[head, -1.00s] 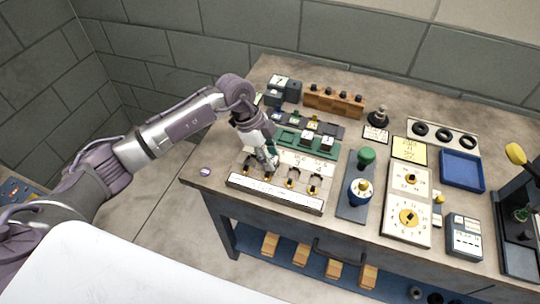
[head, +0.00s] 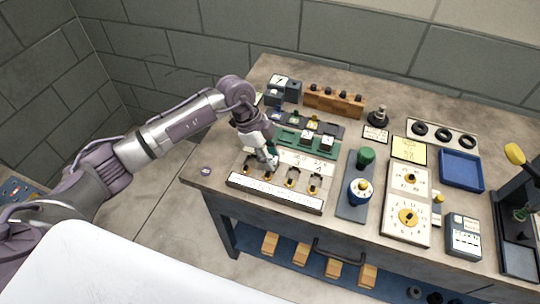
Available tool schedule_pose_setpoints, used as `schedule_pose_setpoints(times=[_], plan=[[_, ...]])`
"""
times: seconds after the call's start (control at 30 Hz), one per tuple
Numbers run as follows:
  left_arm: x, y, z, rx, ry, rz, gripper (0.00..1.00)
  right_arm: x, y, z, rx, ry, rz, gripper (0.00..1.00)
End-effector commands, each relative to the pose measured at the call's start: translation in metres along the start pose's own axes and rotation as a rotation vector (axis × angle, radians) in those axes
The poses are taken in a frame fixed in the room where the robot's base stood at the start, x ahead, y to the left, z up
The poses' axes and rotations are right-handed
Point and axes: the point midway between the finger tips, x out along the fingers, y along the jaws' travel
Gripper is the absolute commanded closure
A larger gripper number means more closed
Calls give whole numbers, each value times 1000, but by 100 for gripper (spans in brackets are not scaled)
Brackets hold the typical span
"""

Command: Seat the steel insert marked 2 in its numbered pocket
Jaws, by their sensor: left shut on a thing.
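The pale pocket block (head: 275,203) lies near the table's front left edge, with several dark pockets in a row, each with a yellow mark. My left gripper (head: 268,161) points down over the back of this block, left of its middle. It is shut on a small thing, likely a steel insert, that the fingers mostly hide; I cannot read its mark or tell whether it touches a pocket. Two light-topped steel inserts (head: 327,141) stand on the green rack (head: 290,138) just behind. My right gripper is not in view.
To the right are a green-knobbed fixture (head: 366,158), a dial panel (head: 407,215) and a blue tray (head: 461,170). A small round purple-grey item (head: 206,171) lies at the left table edge.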

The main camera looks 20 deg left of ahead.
Motion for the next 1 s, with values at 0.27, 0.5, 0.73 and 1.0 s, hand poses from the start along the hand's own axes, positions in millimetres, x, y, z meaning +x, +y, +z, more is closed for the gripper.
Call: schedule_pose_setpoints(times=[0.27,0.5,0.73,1.0], plan=[[1,0,0,0,0,1,100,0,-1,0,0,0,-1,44],[-2,0,-1,0,0,1,100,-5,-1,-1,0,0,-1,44],[-4,0,-2,0,0,0,100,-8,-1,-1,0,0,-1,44],[-3,0,-2,0,1,-1,100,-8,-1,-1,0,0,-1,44]])
